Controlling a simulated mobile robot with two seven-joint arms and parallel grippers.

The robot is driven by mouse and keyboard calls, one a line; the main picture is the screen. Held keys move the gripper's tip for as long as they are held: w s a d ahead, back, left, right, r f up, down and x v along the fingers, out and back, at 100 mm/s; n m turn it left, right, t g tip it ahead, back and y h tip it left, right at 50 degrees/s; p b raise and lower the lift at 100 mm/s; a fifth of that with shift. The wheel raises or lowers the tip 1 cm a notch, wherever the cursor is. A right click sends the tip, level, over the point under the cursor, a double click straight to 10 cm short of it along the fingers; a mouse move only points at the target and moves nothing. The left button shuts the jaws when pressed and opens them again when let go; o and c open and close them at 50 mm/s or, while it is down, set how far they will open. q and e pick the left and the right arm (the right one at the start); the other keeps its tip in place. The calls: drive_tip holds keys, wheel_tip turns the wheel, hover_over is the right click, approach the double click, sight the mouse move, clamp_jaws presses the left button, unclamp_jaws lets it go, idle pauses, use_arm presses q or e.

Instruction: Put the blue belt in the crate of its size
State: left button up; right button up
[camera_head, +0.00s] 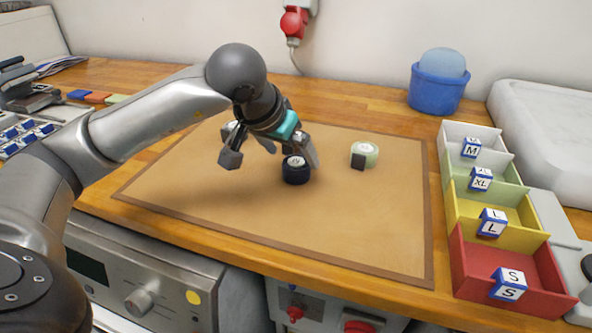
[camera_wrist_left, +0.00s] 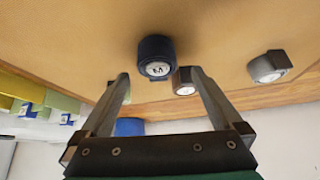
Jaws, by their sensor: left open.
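The blue belt (camera_head: 296,174) is a dark navy roll lying on the brown mat, with a white label on top. In the left wrist view the blue belt (camera_wrist_left: 153,48) lies ahead of the fingertips, and its label appears to read M. My left gripper (camera_head: 270,155) is open and empty, above the mat beside the blue belt; its fingers (camera_wrist_left: 160,74) are spread wide. The crates stand in a row at the right: white M (camera_head: 486,134), green XL (camera_head: 506,165), yellow L (camera_head: 525,208) and red S (camera_head: 540,265). My right gripper is not in view.
A pale green roll (camera_head: 370,150) lies right of the blue belt. The left wrist view also shows a reddish-brown roll (camera_wrist_left: 181,75) and a grey roll (camera_wrist_left: 262,68). A blue tub (camera_head: 436,95) stands at the back. The mat's front right (camera_head: 390,230) is clear.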

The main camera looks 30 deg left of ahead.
sight(296, 161)
use_arm(q)
drive_tip(key=x, duration=0.3)
drive_tip(key=shift+s+d+f+b, duration=0.1)
drive_tip(key=shift+d+f+b, duration=0.05)
drive_tip(key=shift+f+b, duration=0.2)
drive_tip(key=shift+f, duration=0.2)
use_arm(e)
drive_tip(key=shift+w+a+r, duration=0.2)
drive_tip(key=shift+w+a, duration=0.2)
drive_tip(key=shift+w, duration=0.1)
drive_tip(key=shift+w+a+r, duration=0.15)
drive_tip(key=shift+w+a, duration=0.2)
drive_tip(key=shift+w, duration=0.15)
use_arm(q)
drive_tip(key=shift+c, duration=0.2)
drive_tip(key=shift+w+r, duration=0.1)
drive_tip(key=shift+w, duration=0.15)
drive_tip(key=c, duration=1.5)
